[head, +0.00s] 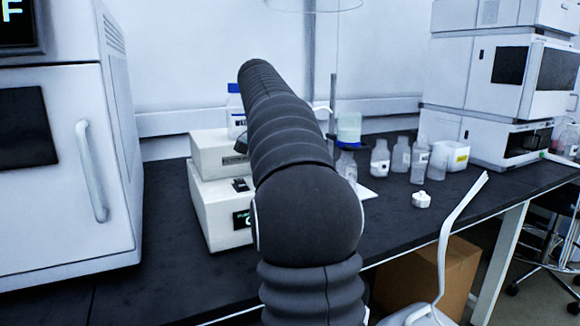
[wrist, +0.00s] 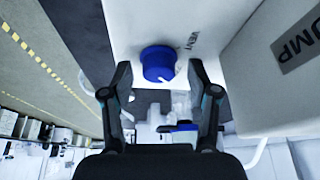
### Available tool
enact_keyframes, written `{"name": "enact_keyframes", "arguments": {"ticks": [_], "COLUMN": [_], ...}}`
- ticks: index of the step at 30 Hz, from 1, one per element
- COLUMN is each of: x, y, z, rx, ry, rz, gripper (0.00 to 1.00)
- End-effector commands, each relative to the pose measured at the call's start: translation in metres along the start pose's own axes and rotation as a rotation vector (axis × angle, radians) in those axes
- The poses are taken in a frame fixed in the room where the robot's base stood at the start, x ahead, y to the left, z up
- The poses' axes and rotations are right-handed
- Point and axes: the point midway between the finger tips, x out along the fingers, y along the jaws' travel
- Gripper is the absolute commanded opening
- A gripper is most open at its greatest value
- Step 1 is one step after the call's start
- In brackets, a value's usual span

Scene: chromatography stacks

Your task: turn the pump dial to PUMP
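The blue round dial (wrist: 157,63) sits on a white unit face (wrist: 140,22) in the wrist view. Small lettering beside it (wrist: 192,41) seems to read VENT, and a small light mark shows at the dial's lower edge. My gripper (wrist: 158,70) is open, one finger on each side of the dial, with gaps visible on both sides. I cannot tell how far the fingertips reach along its depth. In the head view, my dark arm hides the dial and gripper; white stacked units (head: 222,214) show to its left.
A grey label (wrist: 298,42) ending in "UMP" is on a white unit at right in the wrist view. In the head view, a large white cabinet (head: 70,190) stands left, several bottles (head: 380,158) stand right of my arm, and white instruments (head: 490,90) are stacked beyond.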

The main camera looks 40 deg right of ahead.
Motion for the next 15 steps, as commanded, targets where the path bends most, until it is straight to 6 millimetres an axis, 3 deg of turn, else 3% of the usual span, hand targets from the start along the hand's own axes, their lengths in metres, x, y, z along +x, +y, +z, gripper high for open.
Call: {"name": "enact_keyframes", "arguments": {"ticks": [8, 15], "x": [-0.004, -0.037], "y": [0.0, -0.001], "z": [-0.001, -0.001], "rx": [0.001, 0.001], "ry": [0.001, 0.002], "rz": [0.0, -0.003], "gripper": [0.6, 0.6]}}
